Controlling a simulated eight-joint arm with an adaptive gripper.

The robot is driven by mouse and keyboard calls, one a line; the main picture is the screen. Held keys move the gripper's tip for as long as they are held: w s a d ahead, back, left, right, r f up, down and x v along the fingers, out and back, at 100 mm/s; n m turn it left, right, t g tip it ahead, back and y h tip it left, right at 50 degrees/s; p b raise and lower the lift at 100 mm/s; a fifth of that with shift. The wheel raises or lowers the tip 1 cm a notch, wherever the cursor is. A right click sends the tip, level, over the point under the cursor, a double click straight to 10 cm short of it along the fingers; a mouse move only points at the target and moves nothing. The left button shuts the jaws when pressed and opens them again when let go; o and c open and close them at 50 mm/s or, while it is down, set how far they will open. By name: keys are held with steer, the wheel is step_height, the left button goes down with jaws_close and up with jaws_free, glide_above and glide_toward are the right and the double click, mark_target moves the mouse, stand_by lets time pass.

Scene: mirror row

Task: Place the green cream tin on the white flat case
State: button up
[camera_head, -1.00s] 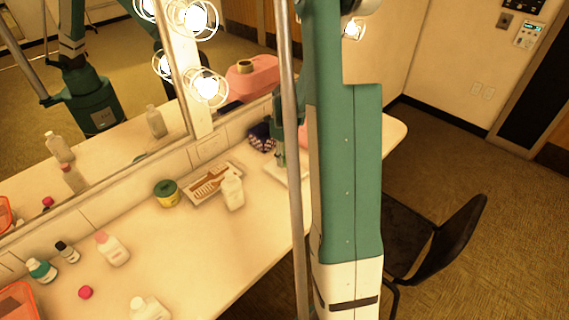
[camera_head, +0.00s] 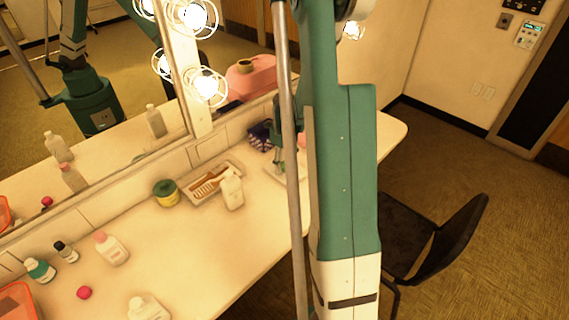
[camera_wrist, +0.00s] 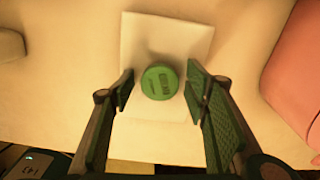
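The green cream tin (camera_wrist: 160,82) is a round green disc with dark lettering, seen from above in the wrist view. It appears to rest flat on the white flat case (camera_wrist: 140,35), near its middle, with case showing around it. My gripper (camera_wrist: 160,88) has one finger on each side of the tin, with a small gap at both sides, so it is open around it. In the head view, the case (camera_head: 273,172) shows only in part behind my arm and a grey pole, and I cannot make out the tin there.
A tray with a brush (camera_head: 228,167), a white bottle (camera_head: 232,191) and a yellow tin with green lid (camera_head: 166,193) stand left of the case. A dark patterned item (camera_head: 260,135) lies behind it. A pink object (camera_wrist: 300,75) is at the right in the wrist view.

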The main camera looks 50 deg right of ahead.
mark_target(283, 165)
steer(key=shift+r, duration=0.15)
step_height(283, 165, up, 12)
steer(key=p, duration=0.1)
steer(key=shift+p, duration=0.4)
stand_by(0.5)
steer(key=shift+a, duration=0.1)
stand_by(0.6)
steer(key=s+a+r+n+t+h, duration=0.1)
steer(key=a+r+n+t, duration=0.1)
steer(key=a+r+n, duration=0.8)
steer(key=s+a+r+n+t, duration=0.15)
steer(key=a+r+n, duration=0.45)
steer(key=a, duration=0.7)
steer(key=s+a+r+n+t, duration=0.1)
steer(key=s+a+n+t, duration=0.1)
steer(key=s+a+n, duration=0.5)
steer(key=s+a+r+n+t+y, duration=0.1)
steer(key=s+a+r+n, duration=0.1)
steer(key=s+a+n, duration=0.5)
steer(key=a+n, duration=0.4)
steer(key=a, duration=0.1)
steer(key=shift+a+r+t, duration=0.25)
steer(key=shift+a+t, duration=0.1)
steer(key=shift+a, duration=0.05)
